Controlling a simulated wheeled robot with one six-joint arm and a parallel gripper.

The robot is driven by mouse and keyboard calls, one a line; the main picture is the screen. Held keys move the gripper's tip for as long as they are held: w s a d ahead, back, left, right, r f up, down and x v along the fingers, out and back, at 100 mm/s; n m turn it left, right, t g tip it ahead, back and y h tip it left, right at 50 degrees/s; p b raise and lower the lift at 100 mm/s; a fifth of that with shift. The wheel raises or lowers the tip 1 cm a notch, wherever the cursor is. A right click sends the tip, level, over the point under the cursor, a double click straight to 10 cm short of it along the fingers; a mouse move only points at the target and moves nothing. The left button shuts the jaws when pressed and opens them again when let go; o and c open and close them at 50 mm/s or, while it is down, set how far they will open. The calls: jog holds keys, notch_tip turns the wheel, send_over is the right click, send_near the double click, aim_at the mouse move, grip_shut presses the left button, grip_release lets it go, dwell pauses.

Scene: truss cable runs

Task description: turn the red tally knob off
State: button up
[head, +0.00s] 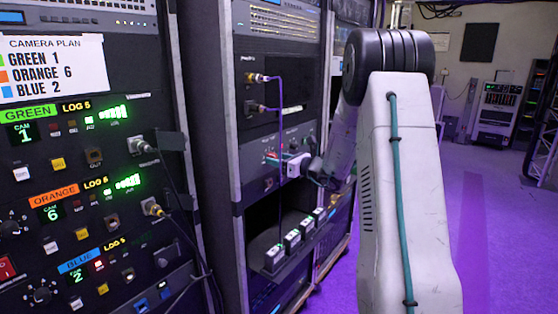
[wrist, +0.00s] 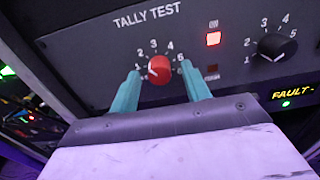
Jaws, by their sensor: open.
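In the wrist view the red tally knob (wrist: 159,69) sits on a dark panel under the words TALLY TEST, with numbers around it. A pale mark on its face appears to point left, toward the 1. My gripper (wrist: 159,73) is open, with one teal finger on each side of the knob; I cannot tell whether either finger touches it. Right of the knob a square lamp (wrist: 213,39) glows red, and a dark red one (wrist: 211,77) below it is unlit.
A black knob (wrist: 277,46) with numbers stands to the right of the red one, above a green FAULT light (wrist: 286,103). In the head view a purple cable (head: 280,125) hangs just above my gripper. A shelf with several small boxes (head: 291,238) lies below. Open floor (head: 500,215) is at right.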

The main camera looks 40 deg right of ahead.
jog(key=c, duration=1)
jog(key=shift+n, duration=0.3)
jog(key=shift+d+n, duration=0.1)
jog(key=shift+n, duration=7.5)
